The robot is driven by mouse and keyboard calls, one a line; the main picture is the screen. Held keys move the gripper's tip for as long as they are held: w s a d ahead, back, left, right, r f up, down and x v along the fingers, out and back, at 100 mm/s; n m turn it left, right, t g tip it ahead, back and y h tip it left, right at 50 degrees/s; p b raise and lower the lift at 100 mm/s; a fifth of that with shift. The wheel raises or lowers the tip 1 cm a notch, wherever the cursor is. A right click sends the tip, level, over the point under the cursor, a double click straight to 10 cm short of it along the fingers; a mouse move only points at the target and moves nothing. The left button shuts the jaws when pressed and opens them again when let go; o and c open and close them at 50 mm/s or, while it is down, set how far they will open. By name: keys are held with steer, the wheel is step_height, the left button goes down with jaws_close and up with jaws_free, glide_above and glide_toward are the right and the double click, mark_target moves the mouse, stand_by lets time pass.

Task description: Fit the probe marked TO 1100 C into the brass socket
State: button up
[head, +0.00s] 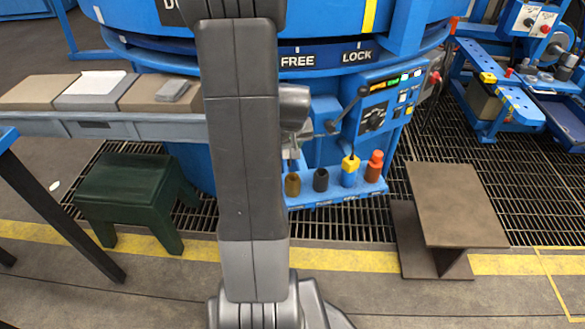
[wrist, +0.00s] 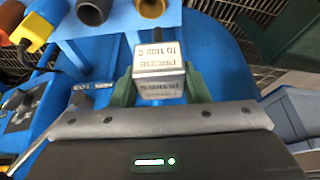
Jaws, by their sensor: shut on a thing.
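My gripper (wrist: 158,88) is shut on a pale metal block, the probe (wrist: 158,58), between two green fingers. Its label reads PROBE TO 1100 C and appears upside down in the wrist view. The brass socket (head: 292,186) is the leftmost in a row on a blue shelf (head: 335,198) at the furnace's front. It also shows at the top of the wrist view (wrist: 152,8), apart from the probe. In the head view my arm hides most of my gripper.
A lever (head: 347,110) and control panel (head: 385,105) are above. A green stool (head: 125,190) and brown stand (head: 455,205) flank the area.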

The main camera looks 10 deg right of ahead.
steer(key=shift+s+d+f+b, duration=0.15)
steer(key=shift+d+f+b, duration=0.1)
steer(key=shift+f+b, duration=0.4)
steer(key=shift+s+d+f+b, duration=0.1)
steer(key=shift+d+f+b, duration=0.15)
steer(key=shift+f+b, duration=2.3)
steer(key=shift+f, duration=1.05)
steer(key=shift+s+f+b, duration=0.1)
steer(key=shift+f+b, duration=0.55)
steer(key=o, duration=0.8)
steer(key=shift+r, duration=0.1)
steer(key=p+v, duration=0.7)
steer(key=v, duration=0.4)
steer(key=shift+d, duration=0.1)
steer(key=b+x, duration=0.5)
steer(key=x, duration=0.4)
steer(key=shift+b, duration=0.35)
